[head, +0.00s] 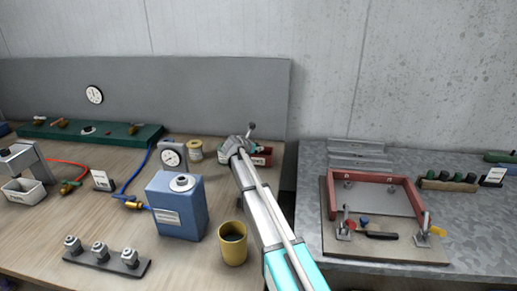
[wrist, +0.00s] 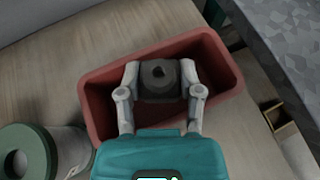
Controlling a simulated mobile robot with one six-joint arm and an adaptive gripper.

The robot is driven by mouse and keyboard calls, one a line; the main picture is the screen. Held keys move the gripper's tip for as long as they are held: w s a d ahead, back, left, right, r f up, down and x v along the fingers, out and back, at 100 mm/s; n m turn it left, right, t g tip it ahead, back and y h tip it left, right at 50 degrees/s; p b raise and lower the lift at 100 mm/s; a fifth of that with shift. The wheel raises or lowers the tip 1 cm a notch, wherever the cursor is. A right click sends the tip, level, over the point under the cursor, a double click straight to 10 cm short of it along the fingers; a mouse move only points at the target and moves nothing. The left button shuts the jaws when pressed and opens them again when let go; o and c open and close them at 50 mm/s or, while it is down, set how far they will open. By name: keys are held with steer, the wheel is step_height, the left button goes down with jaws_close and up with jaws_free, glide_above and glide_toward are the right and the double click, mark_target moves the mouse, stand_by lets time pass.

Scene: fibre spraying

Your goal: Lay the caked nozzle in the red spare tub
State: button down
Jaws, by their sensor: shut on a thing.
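The red spare tub (wrist: 97,112) lies under my gripper in the wrist view; in the head view its red side (head: 264,158) shows at the back of the wooden bench, partly hidden by my arm. My gripper (wrist: 160,88) is shut on a dark grey, blocky nozzle (wrist: 160,72) with a round hole in its face. The nozzle is within the tub's outline as seen from the wrist; I cannot tell whether it touches the floor. In the head view my gripper (head: 240,144) is at the tub's left end, and the nozzle is hard to make out.
A green-topped pot (wrist: 62,150) stands left of the tub. A dial gauge (head: 173,156), a blue box (head: 178,212), a yellow cup (head: 232,244) and a nozzle rack (head: 105,258) are on the bench. The grey metal table (head: 300,200) begins to the right, past a gap.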

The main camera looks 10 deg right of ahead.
steer(key=shift+f, duration=0.3)
steer(key=shift+c, duration=1.3)
jaws_free()
steer(key=shift+r, duration=0.2)
steer(key=shift+r+p, duration=0.6)
steer(key=shift+r, duration=0.05)
steer(key=p+v, duration=0.5)
steer(key=v, duration=0.7)
steer(key=shift+f, duration=0.2)
steer(key=shift+s, duration=0.1)
